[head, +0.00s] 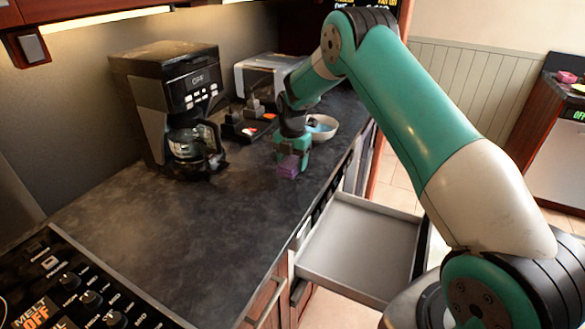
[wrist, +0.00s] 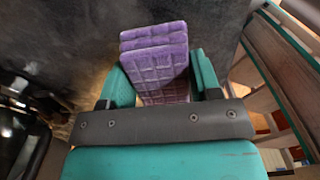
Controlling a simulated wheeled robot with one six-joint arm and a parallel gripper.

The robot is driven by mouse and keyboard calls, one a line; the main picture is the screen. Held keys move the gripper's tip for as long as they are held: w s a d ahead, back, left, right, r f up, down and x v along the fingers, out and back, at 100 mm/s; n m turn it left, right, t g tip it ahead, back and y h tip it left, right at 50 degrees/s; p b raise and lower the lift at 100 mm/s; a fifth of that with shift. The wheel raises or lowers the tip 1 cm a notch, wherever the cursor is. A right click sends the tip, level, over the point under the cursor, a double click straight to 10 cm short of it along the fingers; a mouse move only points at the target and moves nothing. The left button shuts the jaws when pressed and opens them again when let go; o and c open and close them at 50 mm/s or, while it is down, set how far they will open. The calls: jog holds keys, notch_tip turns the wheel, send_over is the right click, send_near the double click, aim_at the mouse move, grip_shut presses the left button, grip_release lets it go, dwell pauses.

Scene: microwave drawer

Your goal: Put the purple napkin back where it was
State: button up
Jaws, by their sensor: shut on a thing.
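The purple napkin (wrist: 160,68) is folded and quilted, and sits between the two teal fingers of my gripper (wrist: 158,80) in the wrist view. In the head view, my gripper (head: 290,150) points down over the dark countertop with the napkin (head: 288,170) at its tips. The napkin is at or just above the counter; I cannot tell whether it touches. An open, empty drawer (head: 362,245) stands out below the counter, to the right of my gripper.
A coffee maker (head: 170,105) stands left of my gripper. A toaster (head: 265,75) and a bowl with something blue (head: 322,127) are behind it. A stove (head: 65,285) is at the front left. The front counter (head: 190,235) is clear. A pink thing (head: 567,77) lies on the far right counter.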

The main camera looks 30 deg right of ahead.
aim_at(292, 159)
jog(key=shift+f+p, duration=0.5)
jog(key=shift+f, duration=1.4)
jog(key=shift+f, duration=0.1)
jog(key=o, duration=1)
jog(key=shift+c, duration=0.2)
notch_tip(292, 159, up, 12)
jog(key=b, duration=0.4)
jog(key=shift+s+a, duration=0.1)
jog(key=shift+a, duration=0.05)
jog(key=s+a+r+m+y, duration=0.1)
jog(key=s+a+r+m, duration=0.45)
jog(key=s+a, duration=0.4)
jog(key=s+a+r+m+y, duration=0.2)
jog(key=s+a+r+m, duration=0.4)
jog(key=s, duration=0.6)
jog(key=s+a+m, duration=0.2)
jog(key=s+m, duration=0.1)
jog(key=s, duration=0.5)
jog(key=s+a+m+y, duration=0.1)
jog(key=s+a+m, duration=0.2)
jog(key=s, duration=0.6)
jog(key=shift+r, duration=0.25)
